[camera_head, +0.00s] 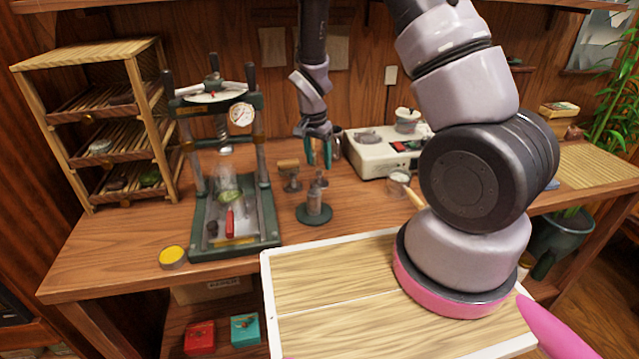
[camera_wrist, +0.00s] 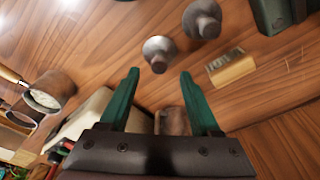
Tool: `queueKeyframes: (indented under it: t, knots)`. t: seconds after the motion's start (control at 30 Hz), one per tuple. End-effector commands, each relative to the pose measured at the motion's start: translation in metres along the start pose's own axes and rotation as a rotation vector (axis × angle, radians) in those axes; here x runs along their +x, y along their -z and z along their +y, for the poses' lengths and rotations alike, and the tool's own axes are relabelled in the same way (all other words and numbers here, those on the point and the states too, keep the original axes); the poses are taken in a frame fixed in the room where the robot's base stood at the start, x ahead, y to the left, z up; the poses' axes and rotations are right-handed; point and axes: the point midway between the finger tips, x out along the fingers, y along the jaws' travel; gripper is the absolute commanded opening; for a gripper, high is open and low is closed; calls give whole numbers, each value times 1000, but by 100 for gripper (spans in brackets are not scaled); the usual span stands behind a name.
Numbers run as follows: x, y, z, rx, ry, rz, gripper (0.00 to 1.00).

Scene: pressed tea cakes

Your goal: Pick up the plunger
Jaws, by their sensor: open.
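My gripper (camera_head: 318,150) is open and empty, with green fingers pointing down behind and above both pieces. Its fingers also show in the wrist view (camera_wrist: 158,75).
A wood-topped piece (camera_head: 289,168) stands left of the knobbed pieces. A press with gauge (camera_head: 240,185) stands further left. A strainer (camera_head: 398,182) and a cream machine (camera_head: 375,155) are on the right. Free table lies in front.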

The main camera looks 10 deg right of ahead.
Motion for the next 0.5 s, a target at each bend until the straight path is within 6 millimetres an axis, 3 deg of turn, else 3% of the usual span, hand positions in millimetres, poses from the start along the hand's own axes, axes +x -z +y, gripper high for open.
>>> queueKeyframes:
  t: [0.3, 0.5]
  knots:
    - [44, -2, 2, -1, -2, -1, 64]
    - [51, -3, 1, -2, 0, 0, 64]
